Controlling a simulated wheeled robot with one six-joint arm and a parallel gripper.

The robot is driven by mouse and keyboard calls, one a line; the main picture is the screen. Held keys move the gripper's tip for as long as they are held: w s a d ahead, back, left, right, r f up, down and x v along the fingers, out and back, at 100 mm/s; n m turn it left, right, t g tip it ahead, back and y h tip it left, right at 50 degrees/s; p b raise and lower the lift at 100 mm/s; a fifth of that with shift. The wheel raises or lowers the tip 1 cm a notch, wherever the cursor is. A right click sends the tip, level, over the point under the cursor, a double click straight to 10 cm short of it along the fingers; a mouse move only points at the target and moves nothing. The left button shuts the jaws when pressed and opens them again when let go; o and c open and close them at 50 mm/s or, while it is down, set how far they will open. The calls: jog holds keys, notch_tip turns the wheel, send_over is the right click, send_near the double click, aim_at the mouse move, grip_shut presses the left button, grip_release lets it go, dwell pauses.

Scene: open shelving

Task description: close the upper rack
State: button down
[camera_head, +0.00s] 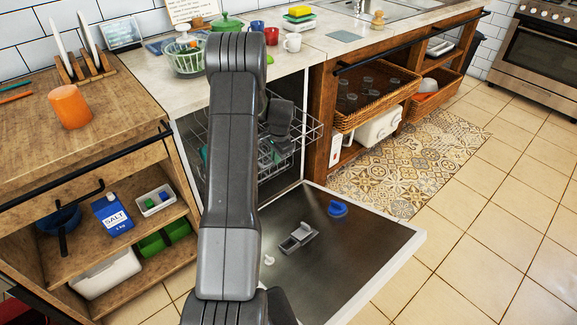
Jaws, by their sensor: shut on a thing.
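The dishwasher stands open under the counter, its door (345,255) folded down flat. The upper rack (308,128), of pale wire, sticks out of the dishwasher opening. My arm covers much of the rack's middle and left part. My gripper (284,146) is at the rack's front, right of my arm, and is shut on the rack. Its fingertips are small and dark here, so the exact wire between them is hard to make out. More wire shows below, inside the dishwasher.
The lowered door lies at the front, with a blue piece (337,208) and a grey dispenser (298,237) on its inner face. Open wooden shelves (120,235) stand at left. Wicker baskets (372,105) sit in the cabinet at right. The tiled floor at right is clear.

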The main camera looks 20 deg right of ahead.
jog(key=shift+w+a, duration=0.25)
jog(key=shift+w, duration=0.55)
jog(key=shift+w+a, duration=0.2)
jog(key=shift+w, duration=0.65)
jog(key=shift+w+a, duration=0.25)
jog(key=shift+w, duration=0.55)
jog(key=c, duration=1.5)
grip_release()
jog(key=shift+r, duration=0.1)
jog(key=s+r, duration=0.1)
jog(key=r, duration=0.3)
jog(key=r+p, duration=0.1)
jog(key=r, duration=0.4)
jog(key=s+r, duration=0.1)
jog(key=r, duration=0.3)
jog(key=shift+s+d+r+p, duration=0.25)
jog(key=shift+s+d+p, duration=0.05)
jog(key=shift+d, duration=0.1)
jog(key=shift+c, duration=0.5)
